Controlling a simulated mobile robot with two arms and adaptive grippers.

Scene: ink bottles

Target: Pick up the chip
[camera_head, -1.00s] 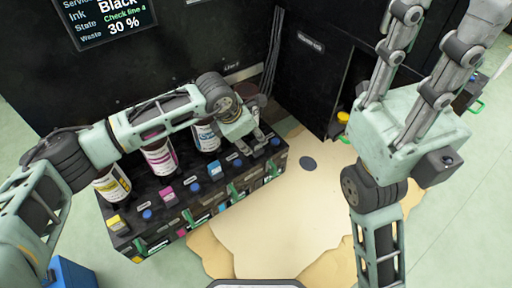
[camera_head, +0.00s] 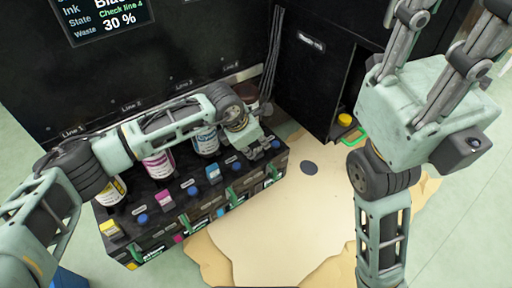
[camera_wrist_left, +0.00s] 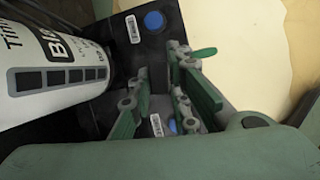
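Small coloured chips stand in a row on the dark ink rack (camera_head: 190,222): a yellow one (camera_head: 110,229), a magenta one (camera_head: 166,197) and a cyan one (camera_head: 213,175). No chip shows clearly at the rack's right end, where my left gripper (camera_head: 268,149) hangs low and hides the surface. In the left wrist view the fingers of my left gripper (camera_wrist_left: 157,90) stand apart over the dark rack top; I cannot make out a chip between them. My right gripper (camera_head: 459,35) is raised at the top right, fingers apart and empty, its tips cut off by the frame.
Ink bottles stand behind the chips; a white-labelled bottle (camera_wrist_left: 55,65) is close beside my left gripper. Blue round caps (camera_wrist_left: 153,20) and barcode labels lie on the rack top. A black cabinet (camera_head: 312,75) stands behind right.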

